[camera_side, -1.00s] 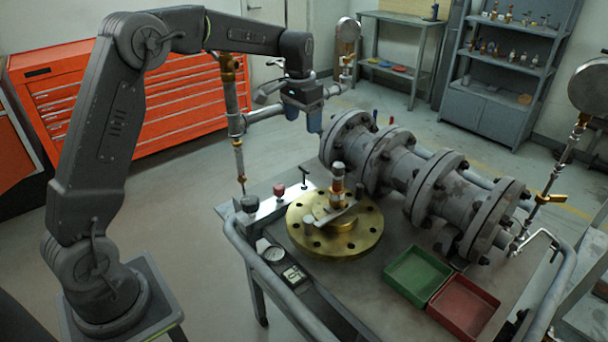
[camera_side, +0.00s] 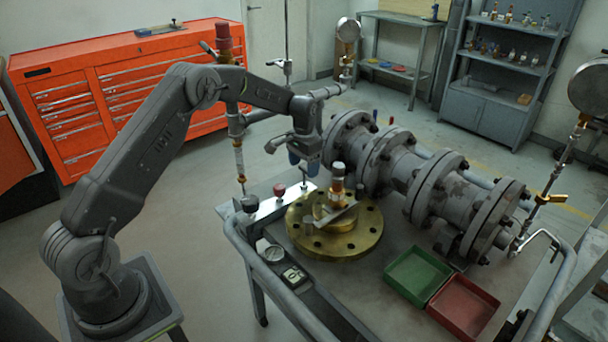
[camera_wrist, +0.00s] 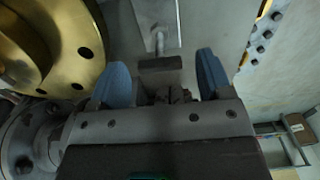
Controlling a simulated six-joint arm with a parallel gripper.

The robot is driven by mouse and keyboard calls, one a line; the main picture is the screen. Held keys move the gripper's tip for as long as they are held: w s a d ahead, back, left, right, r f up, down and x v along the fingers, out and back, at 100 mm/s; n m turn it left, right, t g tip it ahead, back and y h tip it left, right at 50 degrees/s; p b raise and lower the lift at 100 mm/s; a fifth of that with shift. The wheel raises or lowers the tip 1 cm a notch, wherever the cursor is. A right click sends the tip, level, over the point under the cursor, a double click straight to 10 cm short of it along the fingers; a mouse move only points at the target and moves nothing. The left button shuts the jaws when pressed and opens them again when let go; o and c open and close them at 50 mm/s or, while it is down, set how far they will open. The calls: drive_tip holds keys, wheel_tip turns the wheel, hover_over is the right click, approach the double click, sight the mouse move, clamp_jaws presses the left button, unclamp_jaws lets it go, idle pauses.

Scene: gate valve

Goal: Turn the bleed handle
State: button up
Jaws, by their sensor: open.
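A dark T-shaped handle (camera_side: 304,178), which I take as the bleed handle, stands on the pale metal block (camera_side: 270,203) beside the brass flange. In the wrist view the handle's crossbar (camera_wrist: 160,63) lies between my two blue fingertips, with its stem running to the block. My gripper (camera_side: 303,160) points down just above the handle in the side view. It also shows in the wrist view (camera_wrist: 162,76), open and empty, with a gap on each side of the crossbar. I cannot tell whether the fingertips are down at the crossbar's height.
The brass flange (camera_side: 365,240) with its central stem sits close to the right of the block. The grey flanged valve body (camera_side: 400,175) lies behind it. A red knob (camera_side: 280,189) stands on the same block. Green (camera_side: 416,276) and red (camera_side: 464,307) trays are at front right.

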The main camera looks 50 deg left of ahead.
sight(304, 168)
drive_tip(key=shift+f, duration=1.8)
drive_tip(key=shift+c, duration=0.4)
drive_tip(key=c, duration=0.8)
drive_tip(key=shift+c, duration=0.2)
